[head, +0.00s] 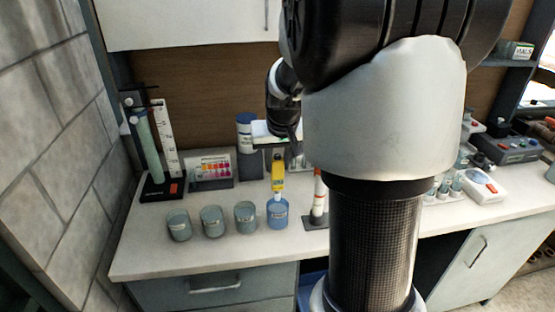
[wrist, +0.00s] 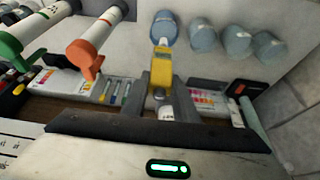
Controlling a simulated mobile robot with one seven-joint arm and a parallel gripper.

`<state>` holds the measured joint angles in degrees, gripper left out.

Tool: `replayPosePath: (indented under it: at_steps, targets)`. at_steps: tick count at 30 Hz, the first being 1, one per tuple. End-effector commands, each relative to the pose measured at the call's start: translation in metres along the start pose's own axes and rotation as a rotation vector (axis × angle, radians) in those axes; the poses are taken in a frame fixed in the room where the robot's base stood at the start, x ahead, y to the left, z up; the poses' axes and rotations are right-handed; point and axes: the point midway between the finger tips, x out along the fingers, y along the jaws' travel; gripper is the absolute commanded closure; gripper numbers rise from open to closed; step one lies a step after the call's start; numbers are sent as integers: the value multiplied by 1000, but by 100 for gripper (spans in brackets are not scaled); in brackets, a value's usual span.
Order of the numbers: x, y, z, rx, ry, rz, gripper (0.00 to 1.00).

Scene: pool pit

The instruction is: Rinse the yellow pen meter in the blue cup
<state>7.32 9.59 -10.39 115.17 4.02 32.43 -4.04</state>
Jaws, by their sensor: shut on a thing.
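My gripper (head: 279,160) is shut on the yellow pen meter (head: 278,178) and holds it upright, tip down. The wrist view also shows the yellow body (wrist: 161,68) between the fingers (wrist: 162,86). The blue cup (head: 278,215) stands on the bench directly below the meter. The meter's pale lower end reaches the cup's mouth; I cannot tell how deep the tip is. The cup also shows in the wrist view (wrist: 164,32), at the top centre.
Three grey-blue cups (head: 212,221) stand in a row left of the blue cup. An orange-tipped tube on a stand (head: 319,195) is close on the right. A colour chart (head: 210,170) and a tall ruler stand (head: 160,150) are at the back left. The bench front is clear.

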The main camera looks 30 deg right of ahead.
Motion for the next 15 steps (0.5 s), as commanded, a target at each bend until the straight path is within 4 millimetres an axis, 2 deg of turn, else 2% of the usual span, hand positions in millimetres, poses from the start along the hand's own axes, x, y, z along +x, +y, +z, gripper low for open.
replayPosePath:
  at_steps: [3,15]
  targets:
    - [14,0,6,0,0,0,97]
    - [47,0,20,0,-1,0,97]
